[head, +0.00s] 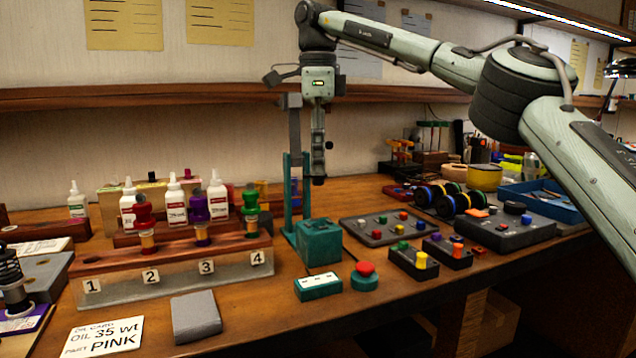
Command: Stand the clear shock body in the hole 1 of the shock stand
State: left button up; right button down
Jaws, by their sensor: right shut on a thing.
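The shock stand (190,277) is a wooden-topped rack at the left, with labels 1 to 4 on its front. Nothing stands at hole 1, above label 1. A red-capped shock stands at 2 (146,237), a purple one at 3 (200,225) and a green one at 4 (250,215). My right gripper (318,172) points down, high above the bench and right of the stand. It is shut on a slim piece that is mostly hidden by the fingers; I take it for the clear shock body, as no other shows. My left gripper is out of view.
A teal fixture (318,243) with upright posts stands below and near my right gripper. White-capped bottles (217,195) stand behind the stand. A grey block (196,316) and an oil card (103,338) lie in front.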

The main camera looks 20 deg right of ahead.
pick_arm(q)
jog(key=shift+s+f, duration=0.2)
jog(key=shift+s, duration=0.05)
pick_arm(e)
jog(key=shift+r, duration=1.8)
jog(key=shift+s+f, duration=0.1)
jog(key=shift+f, duration=0.05)
